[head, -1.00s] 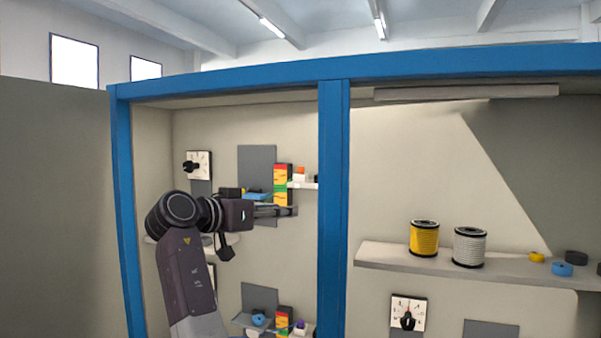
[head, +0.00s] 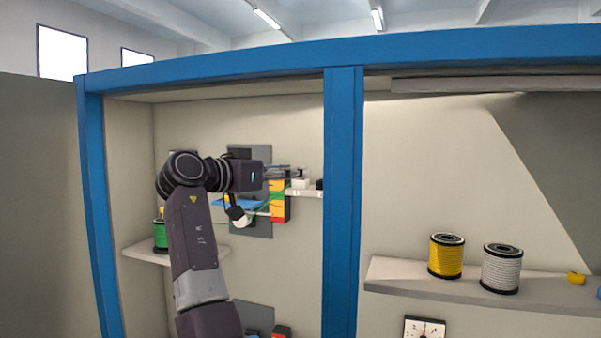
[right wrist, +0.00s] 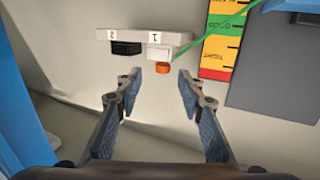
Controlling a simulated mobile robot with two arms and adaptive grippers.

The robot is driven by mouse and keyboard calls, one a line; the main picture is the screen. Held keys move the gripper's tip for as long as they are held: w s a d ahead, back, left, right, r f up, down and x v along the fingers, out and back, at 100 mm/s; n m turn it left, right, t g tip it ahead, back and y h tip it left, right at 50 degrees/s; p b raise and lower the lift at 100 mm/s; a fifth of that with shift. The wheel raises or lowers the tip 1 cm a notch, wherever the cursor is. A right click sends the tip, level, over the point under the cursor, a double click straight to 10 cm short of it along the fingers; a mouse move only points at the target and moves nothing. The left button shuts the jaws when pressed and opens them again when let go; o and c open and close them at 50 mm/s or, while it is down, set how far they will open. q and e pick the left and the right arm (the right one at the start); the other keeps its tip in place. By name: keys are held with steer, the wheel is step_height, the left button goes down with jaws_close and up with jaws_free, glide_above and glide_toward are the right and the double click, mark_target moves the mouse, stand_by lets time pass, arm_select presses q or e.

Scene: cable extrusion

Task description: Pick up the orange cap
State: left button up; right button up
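In the right wrist view the orange cap (right wrist: 162,69) sits against a white block (right wrist: 160,52) marked 1 on a small light shelf (right wrist: 150,37). My right gripper (right wrist: 160,80) is open, its two fingertips on either side of the cap, with visible gaps and nothing held. In the head view the white block (head: 301,183) stands on the small shelf (head: 304,193), and my right gripper (head: 288,172) is just above and beside it. The cap cannot be made out there, apparently behind the fingers. My left gripper is not in view.
A coloured gauge strip (right wrist: 221,45) and a grey panel (right wrist: 277,80) are close by. A green cable (right wrist: 208,31) runs near the shelf. A blue post (head: 342,200) stands right of the shelf.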

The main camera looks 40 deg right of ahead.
mark_target(297, 186)
steer(key=d, duration=0.1)
steer(key=d+p, duration=0.1)
steer(key=d, duration=0.1)
steer(key=shift+w, duration=0.3)
steer(key=shift+d+f+p, duration=0.25)
steer(key=shift+d+p, duration=0.05)
steer(key=shift+d, duration=0.45)
steer(key=shift+a, duration=0.1)
steer(key=c, duration=0.9)
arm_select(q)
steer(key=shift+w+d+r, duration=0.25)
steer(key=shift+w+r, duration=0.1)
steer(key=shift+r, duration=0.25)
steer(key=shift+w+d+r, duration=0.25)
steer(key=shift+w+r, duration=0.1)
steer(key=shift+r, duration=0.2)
arm_select(e)
steer(key=shift+c, duration=0.4)
